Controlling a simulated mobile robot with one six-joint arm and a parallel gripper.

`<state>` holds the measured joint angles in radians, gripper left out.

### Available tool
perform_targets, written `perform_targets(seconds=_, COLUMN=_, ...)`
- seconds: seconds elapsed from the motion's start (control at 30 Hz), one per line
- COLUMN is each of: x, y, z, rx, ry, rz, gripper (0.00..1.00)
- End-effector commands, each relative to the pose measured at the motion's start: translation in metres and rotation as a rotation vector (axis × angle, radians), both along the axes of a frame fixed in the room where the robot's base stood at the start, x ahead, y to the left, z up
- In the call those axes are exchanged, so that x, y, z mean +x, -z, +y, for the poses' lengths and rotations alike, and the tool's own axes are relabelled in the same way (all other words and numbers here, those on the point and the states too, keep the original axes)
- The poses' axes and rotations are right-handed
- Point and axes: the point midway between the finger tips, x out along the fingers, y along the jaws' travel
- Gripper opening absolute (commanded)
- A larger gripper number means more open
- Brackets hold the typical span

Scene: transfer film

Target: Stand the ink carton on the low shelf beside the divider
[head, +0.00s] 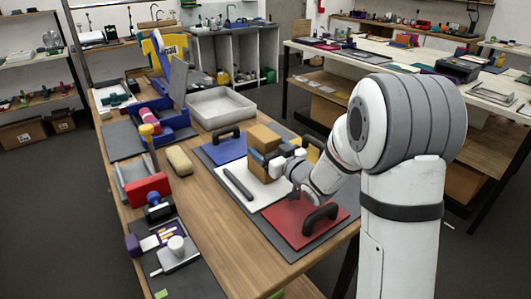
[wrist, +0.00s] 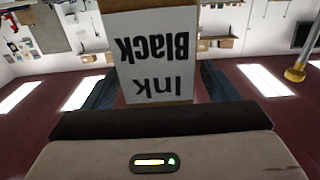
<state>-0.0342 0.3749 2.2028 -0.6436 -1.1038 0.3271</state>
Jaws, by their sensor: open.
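The ink carton (head: 263,135) is a tan box standing on the middle of the near wooden table in the head view. In the wrist view its white label (wrist: 160,60) reads "Black Ink" upside down. My gripper (head: 262,160) is at the carton, low on its near side. In the wrist view my gripper (wrist: 155,92) is open, with one dark finger on each side of the carton. I cannot tell whether either finger touches it. I cannot tell for sure which surface is the low shelf or which part is the divider.
Red (head: 300,220) and blue (head: 225,147) boards with black handles lie near the carton. A dark bar (head: 238,184) lies on the white board (head: 262,203). A grey tray (head: 222,122) stands behind. Tools crowd the table's left side. A long bench (head: 335,55) stands behind, right.

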Motion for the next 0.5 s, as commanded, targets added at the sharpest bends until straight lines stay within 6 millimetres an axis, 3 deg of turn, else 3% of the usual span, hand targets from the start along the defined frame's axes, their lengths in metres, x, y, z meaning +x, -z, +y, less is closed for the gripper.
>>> perform_targets(seconds=0.2, x=0.022, y=-0.001, z=0.013, rx=-0.001, ry=0.001, rz=0.001, gripper=0.80)
perform_targets(seconds=0.43, x=0.024, y=0.000, z=0.014, rx=-0.001, ry=0.003, rz=0.001, gripper=0.80)
perform_targets(seconds=0.5, x=0.024, y=0.000, z=0.014, rx=-0.001, ry=0.003, rz=0.000, gripper=0.76)
